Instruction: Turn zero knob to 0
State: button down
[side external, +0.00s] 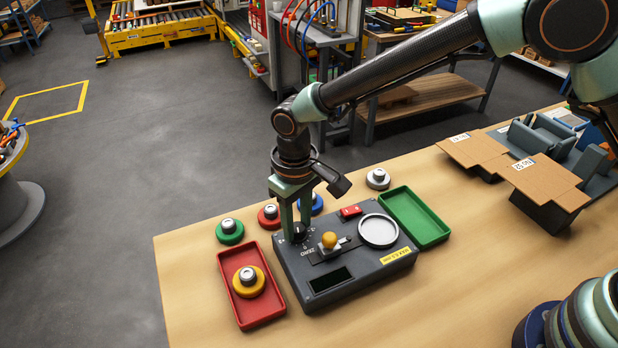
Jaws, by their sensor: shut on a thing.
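A dark grey device box (370,283) stands on the wooden table. Its black zero knob (298,231) is at the far left corner of the top, beside the "ZERO" label; its exact setting is too small to read. My gripper (297,225) points down with its green fingers shut on the knob. The fingers hide part of the knob. The device also carries a yellow-topped lever (329,240), a round white-rimmed pan (378,230), a red switch (351,211) and a dark display (331,280) with no readable figure.
A red tray (272,309) holding a yellow weighted disc (248,281) lies left of the device. An empty green tray (414,217) lies right. Green (230,232), red (269,217), blue (317,203) and grey (378,179) discs stand behind. Cardboard-topped holders (545,182) are farther right. The front table is clear.

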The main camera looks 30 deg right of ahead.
aim_at(297, 226)
jog(key=shift+n, duration=1.5)
jog(key=shift+c, duration=2.4)
grip_release()
notch_tip(297, 226, up, 12)
jog(key=shift+d+r, duration=0.1)
jog(key=shift+r, duration=0.05)
